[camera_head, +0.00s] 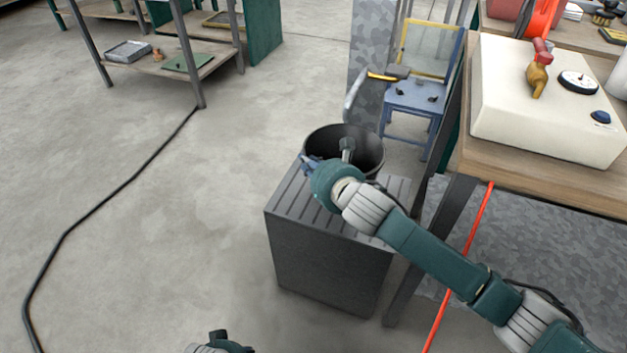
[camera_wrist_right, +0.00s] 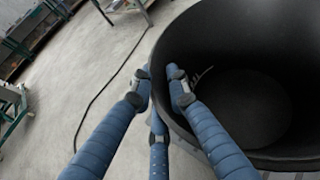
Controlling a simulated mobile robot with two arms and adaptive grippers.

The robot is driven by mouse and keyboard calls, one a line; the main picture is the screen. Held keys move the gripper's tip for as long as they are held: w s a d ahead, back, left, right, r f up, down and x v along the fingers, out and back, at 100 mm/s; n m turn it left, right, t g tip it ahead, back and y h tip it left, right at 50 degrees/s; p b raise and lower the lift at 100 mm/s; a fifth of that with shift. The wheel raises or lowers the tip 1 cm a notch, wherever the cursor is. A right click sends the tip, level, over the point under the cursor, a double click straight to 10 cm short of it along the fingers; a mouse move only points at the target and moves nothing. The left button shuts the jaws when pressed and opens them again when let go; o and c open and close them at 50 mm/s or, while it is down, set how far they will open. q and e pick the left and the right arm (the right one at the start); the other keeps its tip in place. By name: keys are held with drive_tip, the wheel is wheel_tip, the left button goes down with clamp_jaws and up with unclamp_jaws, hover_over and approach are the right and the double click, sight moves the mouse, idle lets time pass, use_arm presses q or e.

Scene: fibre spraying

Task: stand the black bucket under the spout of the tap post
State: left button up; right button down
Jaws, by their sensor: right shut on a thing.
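The black bucket (camera_head: 372,150) is upright at the back of a dark slatted stand (camera_head: 290,205) in the head view. The curved grey spout (camera_head: 355,92) comes off the mottled grey tap post (camera_head: 372,40), and its lower end shows just above the bucket's back rim. My right gripper (camera_head: 312,163) is shut on the bucket's left rim. In the right wrist view, blue fingers (camera_wrist_right: 160,82) straddle the wall of the bucket (camera_wrist_right: 245,60), one inside and the others outside. The bucket's base is hidden in the head view. My left gripper (camera_head: 220,343) is mostly cut off at the bottom edge.
A blue chair (camera_head: 412,97) with a hammer (camera_head: 390,75) stands behind the bucket. A workbench (camera_head: 540,180) with a cream box (camera_head: 530,105) is at right. A red hose (camera_head: 470,240) hangs there. A black cable (camera_head: 110,195) crosses open floor at left.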

use_arm(q)
drive_tip(key=shift+w+r+b, duration=0.2)
drive_tip(key=shift+r+b, duration=0.1)
drive_tip(key=shift+r, duration=0.95)
drive_tip(key=shift+w+r+b, duration=0.2)
drive_tip(key=shift+r+b, duration=0.1)
drive_tip(key=shift+r, duration=0.9)
use_arm(e)
drive_tip(key=shift+f, duration=2.2)
drive_tip(key=shift+f, duration=0.1)
drive_tip(key=c, duration=1.7)
unclamp_jaws()
drive_tip(key=shift+f, duration=0.1)
use_arm(q)
wheel_tip(320, 180, down, 9)
drive_tip(key=s+p, duration=0.2)
drive_tip(key=shift+s+f+p, duration=0.2)
drive_tip(key=shift+s+p, duration=0.1)
drive_tip(key=shift+p, duration=0.1)
use_arm(e)
drive_tip(key=v, duration=1.2)
use_arm(q)
drive_tip(key=shift+a, duration=0.1)
